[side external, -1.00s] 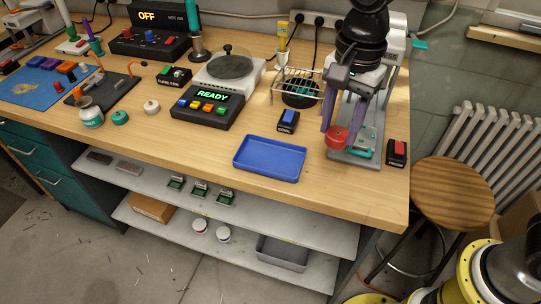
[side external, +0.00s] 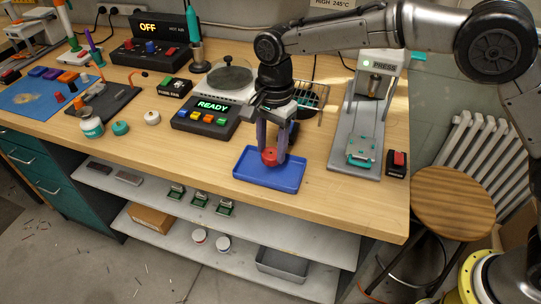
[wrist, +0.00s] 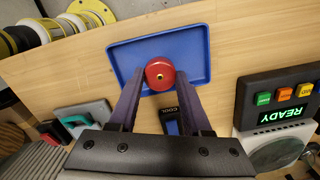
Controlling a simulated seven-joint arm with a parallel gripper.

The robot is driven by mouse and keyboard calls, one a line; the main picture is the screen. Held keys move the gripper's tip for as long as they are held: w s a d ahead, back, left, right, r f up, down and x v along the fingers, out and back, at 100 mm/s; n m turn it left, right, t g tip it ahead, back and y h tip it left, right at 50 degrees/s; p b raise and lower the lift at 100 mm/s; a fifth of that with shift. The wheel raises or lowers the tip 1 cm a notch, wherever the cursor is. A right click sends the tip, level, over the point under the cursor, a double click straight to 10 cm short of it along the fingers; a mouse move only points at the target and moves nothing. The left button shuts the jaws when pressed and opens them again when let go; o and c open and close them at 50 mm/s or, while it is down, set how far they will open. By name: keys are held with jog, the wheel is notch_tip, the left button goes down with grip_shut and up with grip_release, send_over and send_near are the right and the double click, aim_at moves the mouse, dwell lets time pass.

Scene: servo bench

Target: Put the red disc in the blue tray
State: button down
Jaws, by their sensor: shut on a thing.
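The red disc (side external: 270,156) is between the fingertips of my gripper (side external: 271,150), which is shut on it. In the wrist view the red disc (wrist: 160,74) shows a small dark centre with a yellowish ring, and my gripper's fingers (wrist: 158,84) hold it from both sides. The blue tray (side external: 249,172) lies near the bench's front edge, and the disc is over its inside. The tray (wrist: 127,55) also shows behind the disc in the wrist view. I cannot tell whether the disc touches the tray floor.
A press (side external: 365,115) with a teal piece on its base stands to the right, beside a red-topped switch (side external: 396,161). A panel reading READY (side external: 207,118) is left of my gripper. A blue-buttoned COOL switch (wrist: 170,121) is close to the tray. Bare wood lies left of the tray.

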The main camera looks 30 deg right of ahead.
aim_at(271, 152)
jog(key=shift+w+f, duration=0.1)
jog(key=shift+f, duration=1.6)
jog(key=shift+f, duration=0.2)
jog(key=shift+c, duration=1.7)
grip_release()
jog(key=shift+r, duration=0.1)
notch_tip(271, 152, up, 12)
jog(key=shift+w+d, duration=0.15)
jog(key=shift+d, duration=0.1)
jog(key=shift+r, duration=0.1)
